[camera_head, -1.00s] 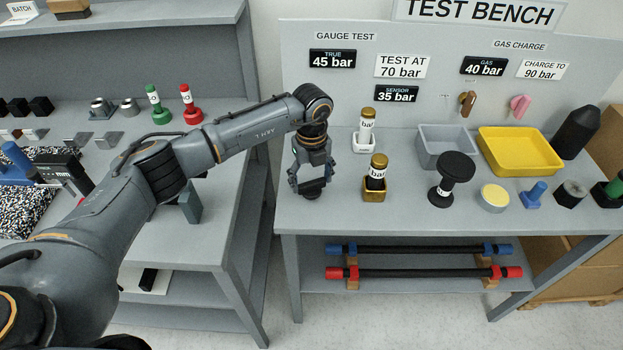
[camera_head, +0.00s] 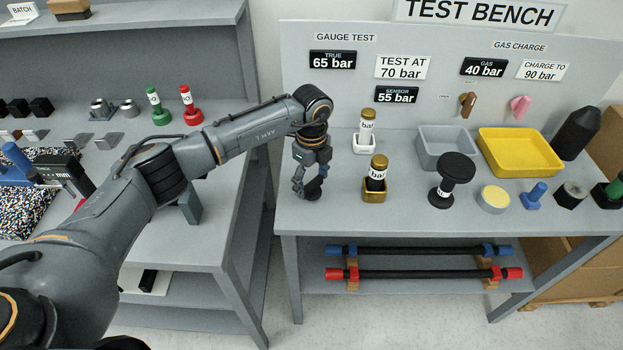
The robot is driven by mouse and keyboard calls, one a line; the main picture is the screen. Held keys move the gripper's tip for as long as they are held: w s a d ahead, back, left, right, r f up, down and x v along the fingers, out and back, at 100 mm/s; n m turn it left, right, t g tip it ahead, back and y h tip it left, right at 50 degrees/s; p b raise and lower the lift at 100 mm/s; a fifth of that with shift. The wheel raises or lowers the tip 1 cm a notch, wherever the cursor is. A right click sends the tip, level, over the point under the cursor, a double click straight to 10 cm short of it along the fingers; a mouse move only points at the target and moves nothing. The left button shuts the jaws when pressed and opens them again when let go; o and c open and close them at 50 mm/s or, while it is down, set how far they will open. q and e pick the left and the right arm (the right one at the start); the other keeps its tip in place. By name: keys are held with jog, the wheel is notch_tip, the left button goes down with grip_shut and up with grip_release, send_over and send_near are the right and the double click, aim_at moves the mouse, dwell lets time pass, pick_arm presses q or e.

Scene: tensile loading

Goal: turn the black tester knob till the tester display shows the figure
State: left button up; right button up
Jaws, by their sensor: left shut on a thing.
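My left gripper (camera_head: 311,190) points down at the left end of the test bench and is shut on the black tester knob (camera_head: 312,194), which is mostly hidden by the fingers. The tester display marked TRUE (camera_head: 332,60) reads 65 bar. The SENSOR display (camera_head: 396,95) below it reads 55 bar. The white sign (camera_head: 402,67) beside them says TEST AT 70 bar. My right gripper is not in view.
Right of the gripper stand two gold-topped gauges, one in a white holder (camera_head: 364,144), one in a gold holder (camera_head: 375,190). Farther right are a black knobbed part (camera_head: 453,178), a grey tray (camera_head: 428,157) and a yellow tray (camera_head: 548,166).

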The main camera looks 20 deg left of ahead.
aim_at(312, 183)
pick_arm(q)
jog(key=o, duration=1.2)
jog(key=shift+c, duration=0.2)
jog(key=shift+r, duration=0.1)
notch_tip(312, 183, up, 12)
